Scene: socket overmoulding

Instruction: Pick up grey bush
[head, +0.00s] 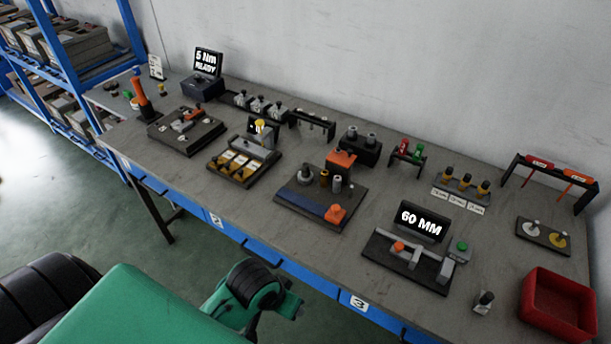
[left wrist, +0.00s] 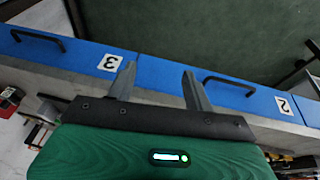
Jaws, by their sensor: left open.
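Grey cylinders that could be the grey bush show in two places in the head view. I cannot tell which is the bush. My left gripper (left wrist: 158,74) is open and empty in the left wrist view, with the blue table edge beyond its fingers. In the head view my left arm is low before the table's front edge, its fingers hidden. My right gripper is not in view.
A fixture with a "60 MM" display (head: 421,221) stands right of the middle fixture. A red bin (head: 560,303) is at the right end. A tray with yellow slots (head: 233,181) lies to the left. The front strip of grey tabletop is mostly clear.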

